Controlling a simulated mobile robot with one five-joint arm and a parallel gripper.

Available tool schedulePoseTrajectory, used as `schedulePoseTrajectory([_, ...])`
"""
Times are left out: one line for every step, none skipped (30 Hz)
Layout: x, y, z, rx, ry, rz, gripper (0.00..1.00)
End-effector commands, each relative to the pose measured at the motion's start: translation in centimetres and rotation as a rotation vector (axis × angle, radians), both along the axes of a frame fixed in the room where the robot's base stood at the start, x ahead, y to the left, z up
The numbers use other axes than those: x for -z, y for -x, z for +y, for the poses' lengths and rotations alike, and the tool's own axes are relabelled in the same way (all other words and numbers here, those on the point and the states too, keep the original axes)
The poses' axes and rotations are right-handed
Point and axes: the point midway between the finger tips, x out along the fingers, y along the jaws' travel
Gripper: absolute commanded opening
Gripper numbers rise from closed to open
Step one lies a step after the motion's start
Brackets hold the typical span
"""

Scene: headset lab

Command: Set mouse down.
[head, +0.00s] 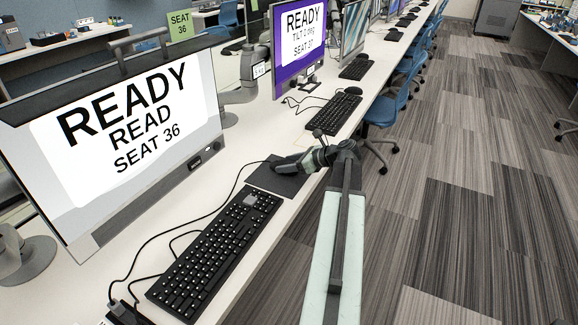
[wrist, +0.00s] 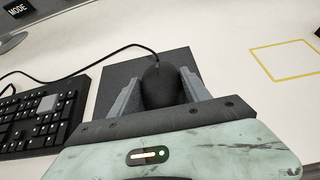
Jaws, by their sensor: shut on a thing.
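The black mouse (wrist: 161,87) is between the two grey fingers of my gripper (wrist: 160,92) in the wrist view, and the fingers are shut on it. It is over a dark mouse pad (wrist: 118,76); I cannot tell whether it touches the pad. Its cable runs off to the left. In the head view my gripper (head: 290,163) is at the mouse pad (head: 262,180), near the desk's right edge, and hides most of the mouse.
A black keyboard (head: 215,255) lies nearer on the white desk (head: 240,300), below a monitor (head: 120,150) reading SEAT 36. Another keyboard (head: 335,115) lies farther along. A yellow outlined square (wrist: 287,61) marks bare desk to the right in the wrist view. A blue chair (head: 385,105) stands beside the desk.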

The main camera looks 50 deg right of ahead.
Motion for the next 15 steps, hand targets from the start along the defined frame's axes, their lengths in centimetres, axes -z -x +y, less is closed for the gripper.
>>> schedulePoseTrajectory([0.3,0.04,-0.04,0.001,0.0,0.0,0.13])
schedulePoseTrajectory([0.42,0.05,-0.07,0.001,0.0,0.0,0.13])
schedulePoseTrajectory([0.28,0.08,-0.08,0.001,0.0,0.0,0.64])
schedulePoseTrajectory([0.25,0.09,-0.1,0.002,0.0,0.0,0.72])
schedulePoseTrajectory([0.24,0.11,-0.11,0.002,0.0,0.0,0.77])
schedulePoseTrajectory([0.23,0.11,-0.12,0.002,0.0,0.0,0.77])
schedulePoseTrajectory([0.24,0.12,-0.13,0.002,0.0,0.0,0.77])
schedulePoseTrajectory([0.23,0.13,-0.15,0.002,0.0,0.0,0.77])
schedulePoseTrajectory([0.24,0.14,-0.15,0.003,0.001,0.0,0.77])
schedulePoseTrajectory([0.23,0.15,-0.16,0.003,0.001,0.0,0.77])
schedulePoseTrajectory([0.23,0.15,-0.16,0.003,0.001,0.0,0.77])
schedulePoseTrajectory([0.23,0.16,-0.17,0.004,0.0,0.0,0.77])
schedulePoseTrajectory([0.21,0.16,-0.19,0.004,0.0,0.0,0.77])
schedulePoseTrajectory([0.1,0.16,-0.19,0.004,0.0,0.0,0.77])
schedulePoseTrajectory([-0.16,0.17,-0.19,0.004,0.0,0.0,0.77])
